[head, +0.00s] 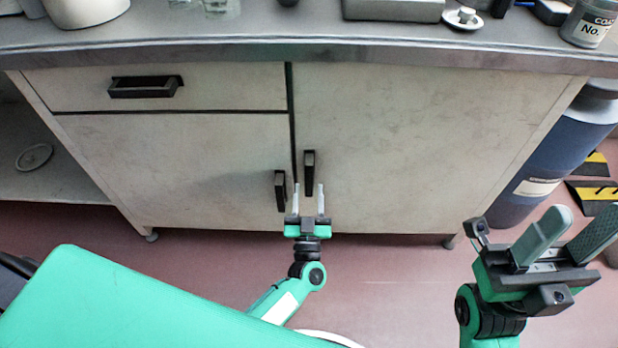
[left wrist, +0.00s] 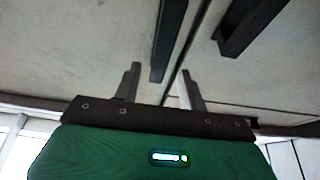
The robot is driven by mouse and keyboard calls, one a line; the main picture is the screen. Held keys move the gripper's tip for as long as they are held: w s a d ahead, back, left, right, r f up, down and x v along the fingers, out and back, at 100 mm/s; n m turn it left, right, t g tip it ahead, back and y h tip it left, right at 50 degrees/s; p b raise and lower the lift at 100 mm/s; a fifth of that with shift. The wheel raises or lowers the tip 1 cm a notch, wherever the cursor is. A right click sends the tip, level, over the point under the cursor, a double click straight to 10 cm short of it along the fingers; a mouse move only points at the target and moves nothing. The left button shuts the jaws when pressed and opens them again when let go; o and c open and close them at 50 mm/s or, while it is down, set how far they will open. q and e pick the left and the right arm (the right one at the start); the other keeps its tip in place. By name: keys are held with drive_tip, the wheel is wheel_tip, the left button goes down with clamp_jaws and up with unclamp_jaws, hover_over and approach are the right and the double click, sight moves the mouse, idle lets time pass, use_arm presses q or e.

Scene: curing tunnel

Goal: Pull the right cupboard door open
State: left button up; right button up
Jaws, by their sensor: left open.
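The right cupboard door (head: 400,150) is pale and closed, flush with its frame. Its dark upright handle (head: 309,166) is near the door's left edge. My left gripper (head: 308,188) is open and empty, its two fingers pointing at the door, one to each side of the handle's line. In the left wrist view, the handle (left wrist: 168,40) shows between and beyond the open fingers (left wrist: 160,68); whether they overlap it in depth I cannot tell. My right gripper (head: 568,228) is open and empty at the lower right, away from the cupboard.
The left door's handle (head: 280,190) is close beside my left gripper and also shows in the left wrist view (left wrist: 245,25). A drawer (head: 220,90) sits above the left door. The worktop (head: 300,48) overhangs. A blue drum (head: 560,150) stands right of the cupboard.

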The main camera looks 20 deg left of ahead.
sight(309, 178)
use_arm(q)
drive_tip(key=x, duration=0.5)
drive_tip(key=shift+b, duration=0.35)
drive_tip(key=shift+f, duration=0.1)
clamp_jaws()
